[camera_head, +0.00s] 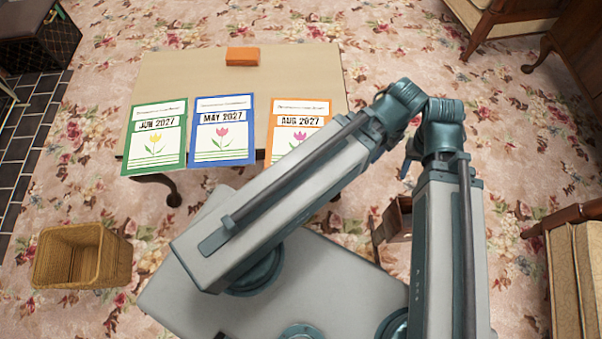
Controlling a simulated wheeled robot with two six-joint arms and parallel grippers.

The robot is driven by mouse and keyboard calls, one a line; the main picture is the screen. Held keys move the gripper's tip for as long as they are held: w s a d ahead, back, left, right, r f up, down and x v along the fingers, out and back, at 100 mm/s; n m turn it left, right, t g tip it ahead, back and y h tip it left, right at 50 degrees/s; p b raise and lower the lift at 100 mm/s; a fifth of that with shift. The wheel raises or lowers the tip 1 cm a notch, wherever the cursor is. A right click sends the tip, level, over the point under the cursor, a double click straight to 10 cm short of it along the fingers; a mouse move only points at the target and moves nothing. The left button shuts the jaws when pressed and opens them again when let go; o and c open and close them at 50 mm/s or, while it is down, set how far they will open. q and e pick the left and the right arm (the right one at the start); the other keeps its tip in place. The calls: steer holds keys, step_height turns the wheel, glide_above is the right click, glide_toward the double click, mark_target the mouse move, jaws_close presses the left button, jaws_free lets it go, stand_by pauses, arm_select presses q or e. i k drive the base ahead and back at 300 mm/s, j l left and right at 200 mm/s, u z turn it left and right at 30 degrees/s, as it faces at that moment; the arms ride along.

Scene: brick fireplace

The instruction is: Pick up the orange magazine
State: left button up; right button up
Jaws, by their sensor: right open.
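The orange magazine (300,107) lies flat at the right of the table's near edge. It has an orange border, a white cover, the words "AUG 2027" and a purple tulip. My arm covers its lower right part. My right gripper (406,168) shows only as a small teal part beside the folded arm, right of and nearer than the magazine. It is open and apart from the magazine; its fingertips are mostly hidden. My left gripper is not in view.
The beige table (185,75) also holds a green magazine (154,165), a blue magazine (222,158) and an orange block (243,56). A wicker basket (58,262) stands on the floral carpet at lower left. Wooden furniture lines the right side. The table's middle is clear.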

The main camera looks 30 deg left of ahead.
mark_target(292, 120)
steer(key=k+l+z, duration=0.2)
steer(key=k, duration=0.35)
steer(key=k+z, duration=0.2)
steer(key=k, duration=0.35)
steer(key=k+l+z, duration=0.2)
steer(key=k, duration=0.3)
steer(key=l, duration=0.1)
